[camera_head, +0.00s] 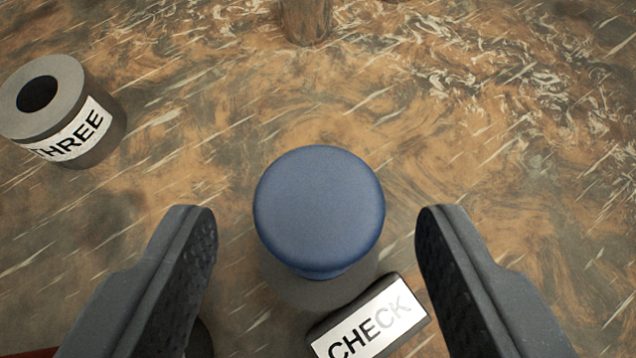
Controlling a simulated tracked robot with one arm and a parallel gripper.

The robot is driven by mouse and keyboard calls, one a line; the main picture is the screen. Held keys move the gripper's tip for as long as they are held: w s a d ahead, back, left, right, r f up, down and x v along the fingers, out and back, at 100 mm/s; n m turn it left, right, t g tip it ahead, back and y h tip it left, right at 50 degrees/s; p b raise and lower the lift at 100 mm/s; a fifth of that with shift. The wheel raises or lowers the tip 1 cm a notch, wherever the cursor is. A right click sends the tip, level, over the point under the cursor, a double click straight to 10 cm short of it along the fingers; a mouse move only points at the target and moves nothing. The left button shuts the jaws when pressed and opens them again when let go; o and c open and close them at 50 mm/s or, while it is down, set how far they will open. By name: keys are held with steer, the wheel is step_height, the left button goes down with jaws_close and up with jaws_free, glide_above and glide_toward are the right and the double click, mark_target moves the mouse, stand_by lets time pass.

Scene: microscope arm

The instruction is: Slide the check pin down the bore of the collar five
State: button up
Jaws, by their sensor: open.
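The blue round-topped piece (319,208) stands near the middle of the camera_head view, seen from above. A block with a white label reading "CHECK" (370,322) lies just in front of it, so the blue piece appears to be the check pin. My gripper (316,222) is open, with one dark finger on each side of the blue piece and a gap to it on both sides. The lower part of the pin is hidden under its wide top. No collar labelled five is in view.
A grey collar labelled "THREE" (62,112) with a dark bore stands at the upper left. A brown cylindrical object (306,20) is cut off at the top edge. A dark rounded thing shows partly behind the left finger. The marbled brown surface (500,150) is clear at right.

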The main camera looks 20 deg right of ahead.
steer(key=b+x, duration=0.1)
steer(key=x, duration=0.3)
steer(key=shift+w+f+b, duration=0.15)
steer(key=shift+f+b, duration=0.15)
steer(key=shift+f, duration=0.1)
steer(key=shift+w+f, duration=0.1)
steer(key=shift+w, duration=0.1)
steer(key=shift+d, duration=0.1)
jaws_close()
